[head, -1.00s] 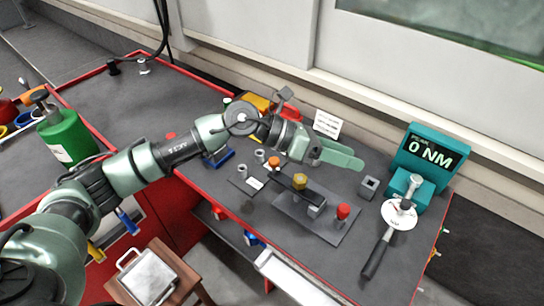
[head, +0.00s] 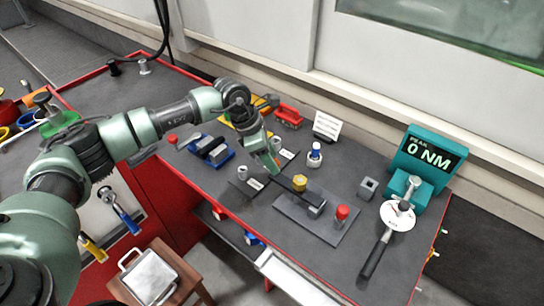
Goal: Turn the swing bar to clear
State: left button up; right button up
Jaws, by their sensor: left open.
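The swing bar (head: 289,184) is a dark flat bar on a grey base plate (head: 318,222). A yellow hex bolt (head: 299,182) sits on the bar, and a grey block (head: 316,207) is at its right end. The bar's left end runs up to my left gripper (head: 273,167). The gripper points down there, open, and hides that end and its orange knob. I cannot tell whether its fingers touch the knob. Two small grey barrels, one near (head: 242,173) and one far (head: 276,144), stand either side of the gripper. My right gripper is not in view.
A red knob (head: 342,212) stands on the plate's right side. A grey square socket (head: 367,188), a teal torque display (head: 425,160) and a black-handled wrench (head: 377,252) are to the right. A blue-and-white bottle (head: 315,155) stands behind the bar.

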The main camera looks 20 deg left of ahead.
pick_arm(q)
jog(key=shift+d+f, duration=0.1)
jog(key=shift+f, duration=0.15)
grip_shut()
jog(key=shift+w+r, duration=0.1)
dwell(1.2)
